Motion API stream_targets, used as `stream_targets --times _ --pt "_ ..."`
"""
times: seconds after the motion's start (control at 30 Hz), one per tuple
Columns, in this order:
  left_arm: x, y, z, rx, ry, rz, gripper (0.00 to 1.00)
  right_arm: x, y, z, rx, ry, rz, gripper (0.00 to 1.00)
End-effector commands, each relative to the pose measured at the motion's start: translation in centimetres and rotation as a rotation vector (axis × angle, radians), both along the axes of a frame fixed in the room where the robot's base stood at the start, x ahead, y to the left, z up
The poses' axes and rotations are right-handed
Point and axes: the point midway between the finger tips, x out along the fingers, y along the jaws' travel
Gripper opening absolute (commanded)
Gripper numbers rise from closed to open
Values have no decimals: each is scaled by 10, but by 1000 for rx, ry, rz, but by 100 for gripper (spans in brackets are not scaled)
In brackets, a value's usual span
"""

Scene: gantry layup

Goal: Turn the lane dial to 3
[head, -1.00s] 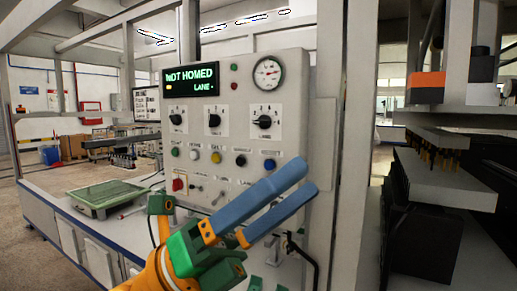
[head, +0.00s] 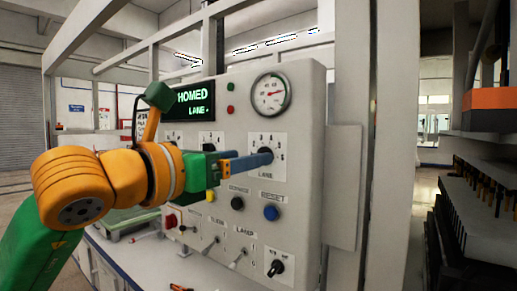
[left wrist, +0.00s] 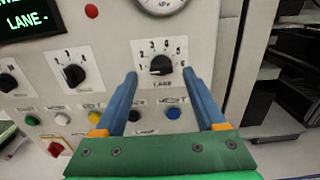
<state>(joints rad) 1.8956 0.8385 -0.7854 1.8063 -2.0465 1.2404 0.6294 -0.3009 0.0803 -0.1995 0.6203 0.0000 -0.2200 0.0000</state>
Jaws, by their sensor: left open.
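The lane dial (left wrist: 161,64) is a black knob on a white plate marked with numbers, above the printed word LANE. I cannot tell clearly which number it points at. In the head view the dial (head: 264,151) is partly covered by my fingers. My left gripper (left wrist: 160,73) is open, with one blue finger on each side of the dial in the left wrist view. In the head view my left gripper (head: 268,158) reaches the panel at the dial; contact cannot be told. My right gripper is out of view.
The grey panel (head: 306,200) carries a round gauge (head: 270,94), a green-lettered display (head: 196,103) and a blue button (head: 271,213) below the dial. Another selector knob (left wrist: 76,75) stands left of the dial. A pale post (head: 395,150) rises right of the panel.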

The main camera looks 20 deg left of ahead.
Motion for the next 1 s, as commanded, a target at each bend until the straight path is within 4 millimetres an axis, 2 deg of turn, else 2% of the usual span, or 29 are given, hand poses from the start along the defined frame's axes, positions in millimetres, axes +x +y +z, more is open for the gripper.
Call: stream_targets --times 0.03,0.17,0.43,0.7,1.0 --pt "8 -4 3 0 4 -2 72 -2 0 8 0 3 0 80" --pt "24 -9 2 1 2 -2 72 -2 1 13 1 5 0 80" --pt "27 -11 0 1 0 -4 72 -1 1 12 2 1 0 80" --pt "27 -11 0 1 0 -4 0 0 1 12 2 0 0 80" --pt "27 -11 0 27 -9 -4 0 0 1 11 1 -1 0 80"
